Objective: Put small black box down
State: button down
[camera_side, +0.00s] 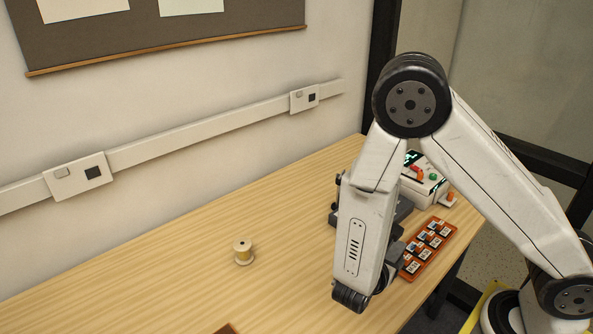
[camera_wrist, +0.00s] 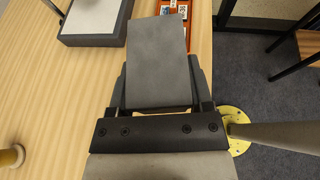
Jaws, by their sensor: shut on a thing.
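The small black box (camera_wrist: 157,62), a dark grey block in the wrist view, sits between the two fingers of my gripper (camera_wrist: 159,80), which is shut on it. In the side view my arm link covers most of the gripper. A dark part (camera_side: 396,256) shows at the link's right side, left of the orange tray; I cannot tell whether it is box or finger. The box's underside is hidden, so I cannot tell whether it touches the table.
An orange tray (camera_side: 409,274) with several labelled pieces lies near the table's right edge, just beyond the held box. A larger dark box with a pale top (camera_wrist: 97,17) stands beyond, to the left. A spool (camera_side: 243,252) stands left on the wooden table (camera_side: 150,280), with clear surface around it.

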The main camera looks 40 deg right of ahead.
jog(key=w+a+r+n+t+y, duration=0.1)
jog(key=w+a+n+t+y, duration=1)
jog(key=w+a+n, duration=0.5)
jog(key=shift+w+a+y, duration=1.1)
jog(key=shift+w+a, duration=0.25)
jog(key=shift+a, duration=1.9)
jog(key=shift+w, duration=0.1)
jog(key=w+a+f, duration=0.1)
jog(key=w+f, duration=0.1)
jog(key=w, duration=0.2)
jog(key=w+a+f, duration=0.1)
jog(key=w+f, duration=0.2)
jog(key=w+a+f, duration=0.2)
jog(key=w+f, duration=0.1)
jog(key=w, duration=0.1)
jog(key=shift+w+f, duration=0.1)
jog(key=shift+w, duration=0.2)
jog(key=shift+w+a+f, duration=0.1)
jog(key=shift+w+f, duration=0.4)
jog(key=shift+f, duration=0.05)
